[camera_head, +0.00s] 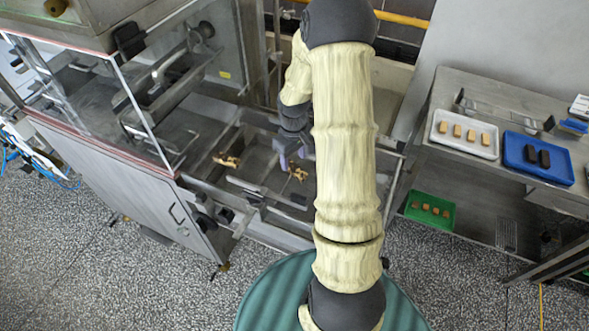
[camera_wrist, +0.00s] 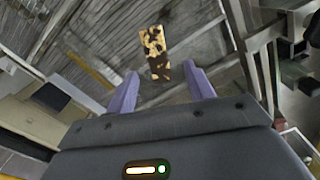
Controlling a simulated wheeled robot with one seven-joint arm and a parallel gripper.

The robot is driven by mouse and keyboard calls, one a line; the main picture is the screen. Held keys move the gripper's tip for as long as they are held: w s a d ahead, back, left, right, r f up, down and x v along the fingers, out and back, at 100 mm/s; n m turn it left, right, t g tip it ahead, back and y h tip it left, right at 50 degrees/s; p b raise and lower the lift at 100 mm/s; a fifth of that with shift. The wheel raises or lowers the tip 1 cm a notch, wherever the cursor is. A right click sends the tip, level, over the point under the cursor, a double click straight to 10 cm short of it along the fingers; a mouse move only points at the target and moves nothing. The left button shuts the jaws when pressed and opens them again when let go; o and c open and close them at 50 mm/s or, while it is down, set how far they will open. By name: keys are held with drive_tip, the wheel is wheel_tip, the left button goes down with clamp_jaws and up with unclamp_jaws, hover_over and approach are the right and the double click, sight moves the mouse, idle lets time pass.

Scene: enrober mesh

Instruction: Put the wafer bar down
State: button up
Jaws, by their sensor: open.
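A wafer bar (camera_wrist: 156,52), pale with dark brown patches and a darker near end, lies just beyond my fingertips in the wrist view. My gripper (camera_wrist: 161,72) is open, its two purple fingers wide apart and nothing held between them. In the head view my gripper (camera_head: 290,156) hangs low over the enrober bed, partly hidden by my arm. One patchy wafer bar (camera_head: 298,173) lies close beside it on the bed. Another patchy wafer bar (camera_head: 227,160) lies on the bed to the left.
The enrober's clear guard (camera_head: 95,110) and steel frame stand at left. At right, a steel table (camera_head: 480,90) holds a white tray (camera_head: 437,137) of tan bars and a blue tray (camera_head: 540,173) of dark bars. A green tray (camera_head: 411,208) with several tan pieces sits lower.

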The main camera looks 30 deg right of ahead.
sight(295, 169)
drive_tip(key=shift+d+f+p, duration=0.15)
drive_tip(key=shift+f+p, duration=0.5)
drive_tip(key=shift+f, duration=1.5)
drive_tip(key=shift+s+d, duration=0.1)
drive_tip(key=c, duration=0.9)
